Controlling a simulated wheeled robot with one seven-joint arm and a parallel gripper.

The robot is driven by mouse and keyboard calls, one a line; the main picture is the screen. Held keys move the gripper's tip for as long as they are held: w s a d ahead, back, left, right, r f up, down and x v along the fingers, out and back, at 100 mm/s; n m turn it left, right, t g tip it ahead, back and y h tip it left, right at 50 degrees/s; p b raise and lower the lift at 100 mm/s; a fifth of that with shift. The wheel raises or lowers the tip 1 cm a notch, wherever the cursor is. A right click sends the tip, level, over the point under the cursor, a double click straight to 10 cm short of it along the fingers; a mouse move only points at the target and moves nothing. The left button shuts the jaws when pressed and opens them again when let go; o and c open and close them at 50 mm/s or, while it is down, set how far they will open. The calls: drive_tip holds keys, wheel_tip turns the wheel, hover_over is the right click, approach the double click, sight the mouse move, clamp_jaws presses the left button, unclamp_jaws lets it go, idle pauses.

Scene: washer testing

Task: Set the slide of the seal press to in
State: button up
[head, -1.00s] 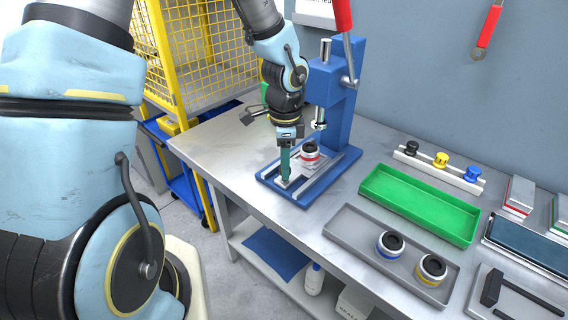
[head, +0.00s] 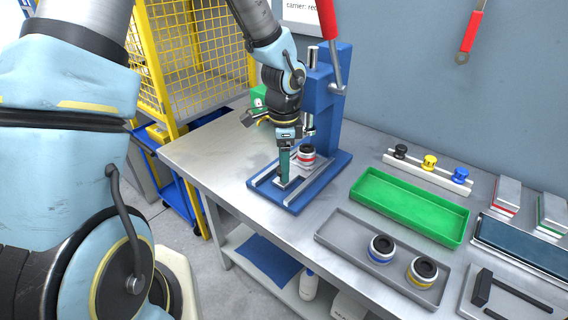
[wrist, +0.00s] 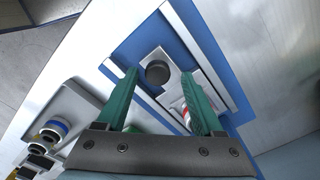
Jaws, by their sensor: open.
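The blue seal press (head: 329,110) stands at the back of the bench, with its red lever raised. Its slide (head: 285,184) lies between pale rails on the blue base. A white and dark round part with a red band (head: 306,158) stands on the slide, near the press column. My gripper (head: 283,178) points down over the slide's front end, on the side away from the column. In the wrist view, the open teal fingers (wrist: 160,76) are on either side of the slide's dark round knob (wrist: 157,72). Whether they touch it I cannot tell.
A green tray (head: 361,199) and a grey tray (head: 325,231) with two round parts lie right of the press. A rack of knobs (head: 442,178) is behind them. A yellow mesh guard (head: 190,50) stands left. The bench's left front is clear.

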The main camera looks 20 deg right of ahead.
wheel_tip(320, 180, up, 11)
drive_tip(key=b, duration=0.1)
idle(0.4)
drive_tip(key=shift+f, duration=0.1)
drive_tip(key=a+f+n+t, duration=0.1)
drive_tip(key=a+n, duration=1.9)
drive_tip(key=a, duration=0.8)
drive_tip(key=shift+s+a+t, duration=0.25)
drive_tip(key=shift+a+t, duration=0.05)
